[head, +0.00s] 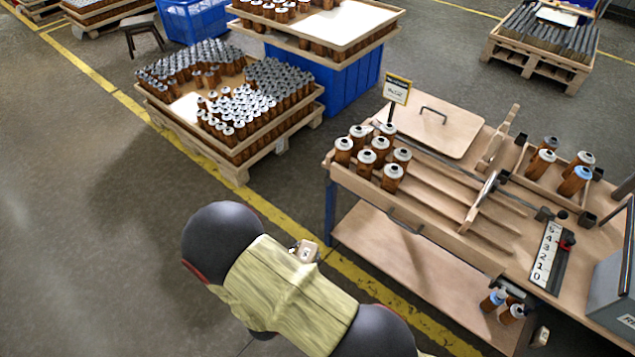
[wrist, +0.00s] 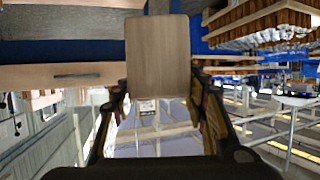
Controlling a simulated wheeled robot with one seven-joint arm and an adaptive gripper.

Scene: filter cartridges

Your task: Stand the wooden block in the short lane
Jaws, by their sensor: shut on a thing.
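The wooden block (wrist: 158,55) is a plain brown rectangular piece in the wrist view. My gripper (wrist: 158,97) is shut on it, with one dark finger at each side and the block standing out beyond the fingertips. In the head view my arm crosses the lower middle, and I cannot clearly make out the gripper or block there. The laned wooden rack (head: 455,205) lies on the workbench at right, its lanes parted by thin wooden dividers. Several orange-brown cartridges (head: 366,158) with grey caps stand at its left end. I cannot tell which lane is the short one.
A flat board with a handle (head: 435,125) lies behind the rack. A tray (head: 530,172) with several cartridges, one blue-capped, stands at right, near a numbered scale (head: 545,255). A lower shelf (head: 400,255) sits under the bench. A cartridge pallet (head: 240,150) stands behind; floor at left is clear.

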